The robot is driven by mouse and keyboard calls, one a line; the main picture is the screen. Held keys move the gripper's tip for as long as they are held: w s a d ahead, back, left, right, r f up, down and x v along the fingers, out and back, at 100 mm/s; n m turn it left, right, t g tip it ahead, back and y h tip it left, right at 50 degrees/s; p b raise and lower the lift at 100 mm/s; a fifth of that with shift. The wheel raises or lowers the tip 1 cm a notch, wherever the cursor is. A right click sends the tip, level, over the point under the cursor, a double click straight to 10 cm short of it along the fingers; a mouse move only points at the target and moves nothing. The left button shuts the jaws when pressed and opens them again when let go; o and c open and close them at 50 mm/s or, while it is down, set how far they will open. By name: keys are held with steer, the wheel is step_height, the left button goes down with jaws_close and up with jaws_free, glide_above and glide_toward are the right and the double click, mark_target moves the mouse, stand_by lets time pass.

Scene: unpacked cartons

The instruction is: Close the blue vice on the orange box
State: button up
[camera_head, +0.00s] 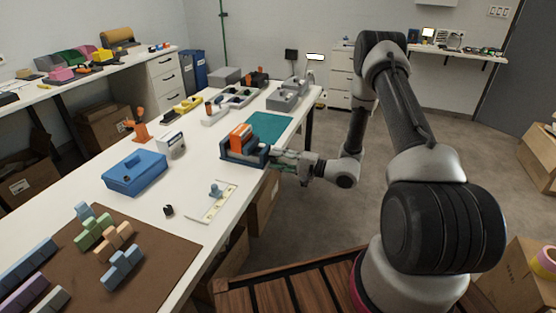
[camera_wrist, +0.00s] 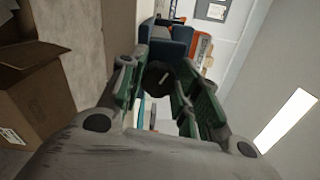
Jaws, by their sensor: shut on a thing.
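The dark blue vice (camera_head: 232,156) stands near the right edge of the white table, with the orange box (camera_head: 241,137) upright between its jaws. Whether the jaws touch the box cannot be told. My gripper (camera_head: 276,156) reaches in from the right at the vice's near end. In the wrist view my gripper's green-padded fingers (camera_wrist: 160,80) are shut on the vice's dark round knob (camera_wrist: 159,74). Beyond it the blue vice body (camera_wrist: 178,42) and the orange box (camera_wrist: 201,47) show partly. The fingers and knob are hard to make out in the head view.
A teal mat (camera_head: 270,127) lies beyond the vice. A blue case (camera_head: 135,173), a white plate with a knob (camera_head: 213,201) and a brown mat (camera_head: 120,262) with several blocks lie nearer. Grey bins (camera_head: 283,100) stand behind. Cardboard cartons (camera_head: 263,198) sit under the table.

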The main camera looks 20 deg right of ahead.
steer(key=m, duration=0.4)
steer(key=shift+m, duration=0.4)
steer(key=m, duration=0.3)
steer(key=shift+d+m, duration=0.1)
steer(key=shift+m, duration=0.2)
steer(key=shift+w+d+f+m, duration=0.1)
steer(key=shift+m, duration=5.4)
steer(key=shift+w+d+m, duration=0.1)
steer(key=shift+m, duration=5.4)
steer(key=shift+m, duration=0.3)
steer(key=o, duration=1)
